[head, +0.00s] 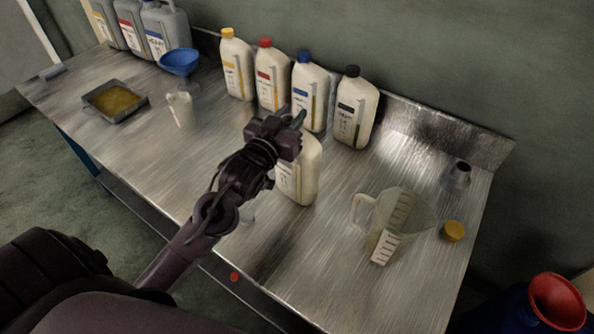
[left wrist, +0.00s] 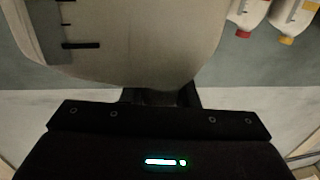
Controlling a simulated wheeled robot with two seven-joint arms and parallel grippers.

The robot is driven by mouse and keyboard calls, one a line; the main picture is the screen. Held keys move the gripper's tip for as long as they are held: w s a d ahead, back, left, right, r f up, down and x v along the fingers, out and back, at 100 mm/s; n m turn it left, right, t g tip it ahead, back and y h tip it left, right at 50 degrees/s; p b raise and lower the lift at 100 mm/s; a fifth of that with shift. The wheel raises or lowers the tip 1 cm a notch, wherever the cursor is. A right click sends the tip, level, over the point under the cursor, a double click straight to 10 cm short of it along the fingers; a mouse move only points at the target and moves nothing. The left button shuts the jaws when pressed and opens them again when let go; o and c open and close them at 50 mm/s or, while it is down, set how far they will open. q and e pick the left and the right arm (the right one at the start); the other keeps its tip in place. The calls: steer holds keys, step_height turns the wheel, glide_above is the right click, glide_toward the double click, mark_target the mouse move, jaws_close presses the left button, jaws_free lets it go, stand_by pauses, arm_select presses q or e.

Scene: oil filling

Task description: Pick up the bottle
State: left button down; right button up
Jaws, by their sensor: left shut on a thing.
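My left gripper (head: 283,130) is shut on the top of a cream bottle (head: 302,178) near the middle of the table. Its neck and cap are hidden behind the gripper. In the left wrist view the bottle (left wrist: 140,40) fills the upper part, with dark level marks at its left; the fingers are mostly hidden. I cannot tell whether the bottle touches the table. My right gripper is not in view.
Four-colour capped bottles stand in a row behind, including the black-capped bottle (head: 355,108). A measuring jug (head: 385,245) and a yellow cap (head: 453,231) are at right. A blue funnel (head: 179,62) and a tray (head: 115,101) are at left.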

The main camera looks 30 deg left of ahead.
arm_select(q)
steer(key=shift+r, duration=0.15)
steer(key=shift+r, duration=0.1)
stand_by(0.3)
steer(key=shift+w+r, duration=0.1)
steer(key=shift+r, duration=0.8)
step_height(320, 180, up, 18)
steer(key=p, duration=0.2)
stand_by(0.3)
stand_by(0.5)
